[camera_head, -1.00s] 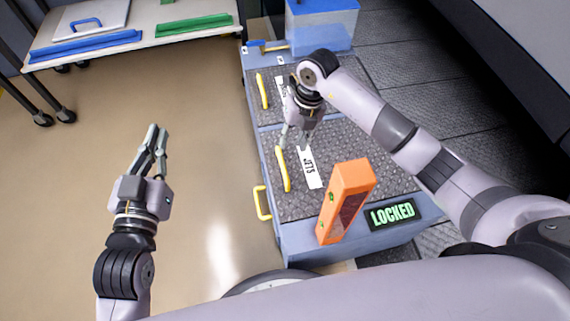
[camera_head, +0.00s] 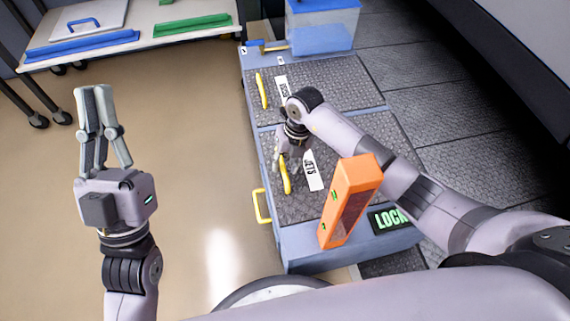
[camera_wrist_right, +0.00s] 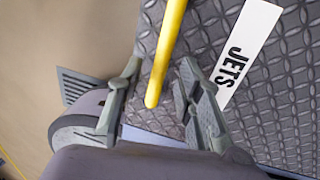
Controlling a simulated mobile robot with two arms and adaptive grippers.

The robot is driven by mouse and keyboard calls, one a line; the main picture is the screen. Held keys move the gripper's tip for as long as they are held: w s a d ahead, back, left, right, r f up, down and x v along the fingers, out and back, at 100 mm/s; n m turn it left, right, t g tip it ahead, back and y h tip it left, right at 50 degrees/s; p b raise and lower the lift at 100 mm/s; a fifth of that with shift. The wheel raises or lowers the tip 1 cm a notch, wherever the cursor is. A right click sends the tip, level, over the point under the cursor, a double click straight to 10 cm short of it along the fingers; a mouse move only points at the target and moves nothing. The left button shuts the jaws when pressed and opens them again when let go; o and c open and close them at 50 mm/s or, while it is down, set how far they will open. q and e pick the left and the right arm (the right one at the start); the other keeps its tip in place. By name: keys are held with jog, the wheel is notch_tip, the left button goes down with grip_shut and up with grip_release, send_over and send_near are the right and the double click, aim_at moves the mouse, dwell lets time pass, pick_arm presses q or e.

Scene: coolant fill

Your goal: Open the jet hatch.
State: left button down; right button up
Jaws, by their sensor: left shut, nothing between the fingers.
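The jet hatch (camera_head: 350,148) is a grey tread-plate lid, lying flat, with a white JETS label (camera_head: 313,172) and a yellow bar handle (camera_head: 286,178) along its left side. In the right wrist view, the yellow handle (camera_wrist_right: 166,55) runs between the open fingers (camera_wrist_right: 160,82), with gaps on both sides, and the JETS label (camera_wrist_right: 240,52) lies to the right. My left gripper (camera_head: 95,90) is shut and empty above the floor at the left.
A second tread-plate hatch (camera_head: 325,85) with a yellow handle (camera_head: 262,90) lies behind. A blue-lidded container (camera_head: 322,30) stands at the far end. A white cart (camera_head: 170,20) stands back left; floor between is clear.

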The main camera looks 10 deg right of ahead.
jog(key=shift+f, duration=0.2)
jog(key=shift+c, duration=0.2)
grip_shut()
dwell(0.7)
